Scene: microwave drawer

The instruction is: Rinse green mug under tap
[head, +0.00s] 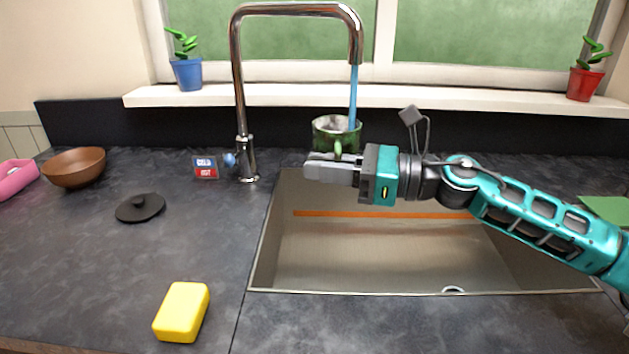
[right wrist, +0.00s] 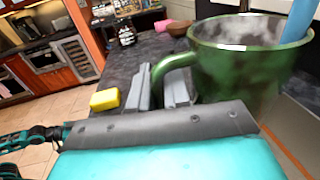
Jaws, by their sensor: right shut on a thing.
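The green mug (head: 337,136) is held upright above the back of the sink (head: 350,270). A blue stream of water (head: 353,95) falls from the chrome tap (head: 236,70) into the mug. My right gripper (head: 318,168) is shut on the mug's handle. In the right wrist view the mug (right wrist: 245,75) fills the upper right, with pale and dark patches on its inside. The gripper's fingers (right wrist: 160,88) sit at its handle, and the stream enters its right side. My left gripper is not in the head view.
A yellow sponge (head: 181,312) lies on the counter left of the sink. A black lid (head: 140,207), a brown bowl (head: 75,167) and a pink item (head: 17,174) are farther left. A cold/hot label (head: 205,168) stands beside the tap base. Potted plants sit on the sill.

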